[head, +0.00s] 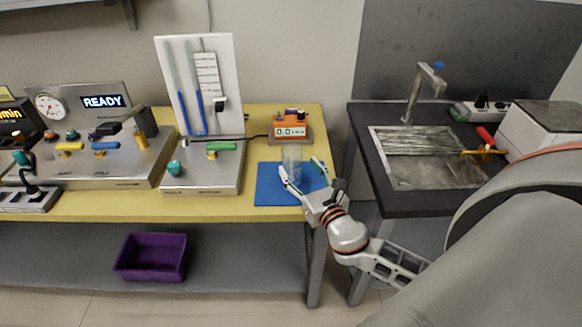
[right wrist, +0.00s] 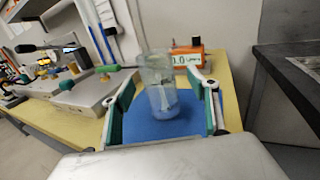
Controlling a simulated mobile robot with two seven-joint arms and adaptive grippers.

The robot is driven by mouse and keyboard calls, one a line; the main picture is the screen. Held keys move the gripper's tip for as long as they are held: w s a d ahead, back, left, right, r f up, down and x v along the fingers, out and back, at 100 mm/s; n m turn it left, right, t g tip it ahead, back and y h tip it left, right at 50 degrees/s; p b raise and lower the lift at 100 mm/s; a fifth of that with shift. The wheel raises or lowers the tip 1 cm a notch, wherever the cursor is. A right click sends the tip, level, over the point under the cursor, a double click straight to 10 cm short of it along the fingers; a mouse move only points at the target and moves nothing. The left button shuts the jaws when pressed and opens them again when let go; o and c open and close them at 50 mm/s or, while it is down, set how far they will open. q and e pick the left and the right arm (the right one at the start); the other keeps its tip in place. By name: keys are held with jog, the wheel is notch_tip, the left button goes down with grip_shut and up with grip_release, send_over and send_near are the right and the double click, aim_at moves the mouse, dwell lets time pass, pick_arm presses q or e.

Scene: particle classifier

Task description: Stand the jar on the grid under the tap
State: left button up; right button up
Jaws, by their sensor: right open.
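The clear glass jar (head: 292,160) stands upright on the blue mat (head: 268,190) near the right end of the yellow table. My right gripper (head: 304,177) is open, with its fingers on either side of the jar. In the right wrist view the jar (right wrist: 160,85) shows between the two green-padded fingers, with visible gaps beside it. The grid (head: 420,141) lies over the sink in the dark counter at right. The tap (head: 422,88) rises behind it and carries a blue knob. My left gripper is not in view.
An orange meter (head: 290,131) stands just behind the jar. A panel with blue tubes (head: 200,90) is to the left. A gap separates the table from the counter (head: 400,205). A red-handled valve (head: 485,138) and a white box (head: 540,128) are right of the sink.

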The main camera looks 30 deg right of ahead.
aim_at(296, 164)
jog(key=w, duration=0.4)
jog(key=shift+w+d+r+p, duration=0.15)
jog(key=shift+w+r+p, duration=0.15)
jog(key=shift+r, duration=0.05)
jog(key=shift+w+f, duration=0.1)
jog(key=shift+w, duration=0.2)
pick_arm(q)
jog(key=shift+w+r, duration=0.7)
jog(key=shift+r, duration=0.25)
pick_arm(e)
jog(key=c, duration=1.2)
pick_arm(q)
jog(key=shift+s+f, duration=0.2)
pick_arm(e)
jog(key=shift+c, duration=0.8)
